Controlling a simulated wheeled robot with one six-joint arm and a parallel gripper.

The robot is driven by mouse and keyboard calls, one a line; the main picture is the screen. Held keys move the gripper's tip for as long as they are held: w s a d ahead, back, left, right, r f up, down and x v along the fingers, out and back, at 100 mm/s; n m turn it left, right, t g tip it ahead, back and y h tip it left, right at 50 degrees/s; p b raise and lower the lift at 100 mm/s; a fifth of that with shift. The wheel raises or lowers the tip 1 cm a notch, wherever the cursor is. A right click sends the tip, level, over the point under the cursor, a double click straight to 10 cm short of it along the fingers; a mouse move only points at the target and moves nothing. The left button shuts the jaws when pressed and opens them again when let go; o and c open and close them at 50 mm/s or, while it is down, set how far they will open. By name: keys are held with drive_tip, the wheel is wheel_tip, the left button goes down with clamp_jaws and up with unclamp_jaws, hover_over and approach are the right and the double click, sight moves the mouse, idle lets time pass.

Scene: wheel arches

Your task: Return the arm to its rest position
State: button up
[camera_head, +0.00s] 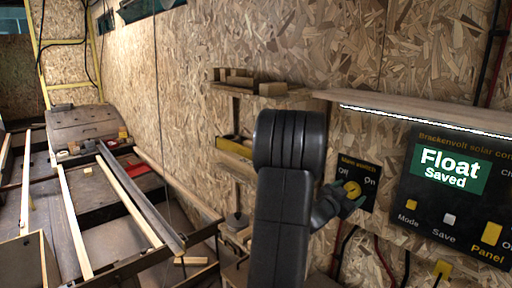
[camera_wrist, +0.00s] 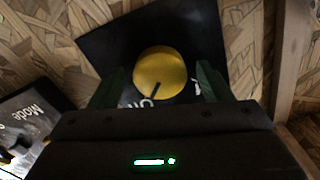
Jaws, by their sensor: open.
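My arm rises in the middle of the head view, and my gripper (camera_head: 352,200) is at the main switch panel (camera_head: 366,171) on the wood-chip wall. The panel has a round yellow knob (camera_head: 352,188) with Off and On labels. In the wrist view the yellow knob (camera_wrist: 160,72) sits between the two green fingertips of my gripper (camera_wrist: 158,85). The fingers are apart, with a gap on each side of the knob. The knob's dark mark points down and slightly left in the wrist view.
A solar controller panel (camera_head: 458,190) reads "Float Saved", with Mode, Save and Panel controls. A lit shelf (camera_head: 420,112) runs above it. A small wooden shelf (camera_head: 262,94) and a yellow level (camera_head: 234,158) are left of my arm. A frame with beams (camera_head: 140,195) fills the left.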

drive_tip(key=shift+n+p, duration=1.5)
drive_tip(key=shift+p, duration=0.3)
